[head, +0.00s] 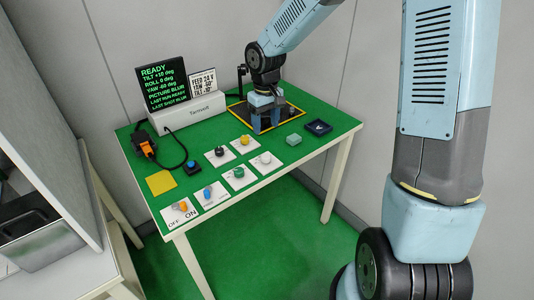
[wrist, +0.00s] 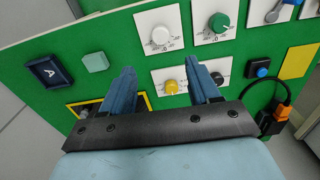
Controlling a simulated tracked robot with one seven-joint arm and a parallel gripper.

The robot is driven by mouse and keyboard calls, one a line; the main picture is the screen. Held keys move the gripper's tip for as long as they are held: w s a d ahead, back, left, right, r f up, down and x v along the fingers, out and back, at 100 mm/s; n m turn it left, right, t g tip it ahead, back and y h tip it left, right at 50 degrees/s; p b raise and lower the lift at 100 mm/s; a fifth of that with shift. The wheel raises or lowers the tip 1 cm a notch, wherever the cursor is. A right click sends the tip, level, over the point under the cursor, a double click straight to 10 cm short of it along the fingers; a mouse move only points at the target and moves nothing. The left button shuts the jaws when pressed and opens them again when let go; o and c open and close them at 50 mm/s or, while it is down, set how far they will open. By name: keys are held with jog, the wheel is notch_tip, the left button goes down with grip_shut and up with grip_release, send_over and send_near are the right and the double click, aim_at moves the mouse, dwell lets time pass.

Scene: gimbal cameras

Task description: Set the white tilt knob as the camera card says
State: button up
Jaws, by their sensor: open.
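The white knob (head: 265,158) sits on a white dial plate on the green table; it also shows in the wrist view (wrist: 160,35), beyond my fingers. Its pointer angle is too small to read. My gripper (head: 265,126) points down over the yellow-edged black pad in the head view, behind the knob and apart from it. In the wrist view the jaws (wrist: 163,72) are apart and empty. The card (head: 203,85) reads FEED 24 V, then YAW and TILT lines with digits too small to read surely. The display (head: 162,85) reads TILT +10, ROLL 0, YAW -60, PICTURE BLUR.
Green (head: 238,172), yellow (head: 245,140) and black (head: 219,151) knobs sit close to the white one. A blue lever (head: 207,192), an orange OFF/ON switch (head: 181,206) and a blue button (head: 191,167) lie leftward. A teal block (head: 294,140) and dark tray (head: 318,127) lie right.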

aim_at(266, 155)
notch_tip(266, 155, down, 13)
jog(key=shift+r, duration=0.1)
dwell(0.3)
jog(key=shift+c, duration=0.4)
jog(key=c, duration=1)
jog(key=shift+o, duration=0.2)
jog(key=shift+n, duration=0.6)
jog(key=o, duration=1)
jog(key=shift+o, duration=0.2)
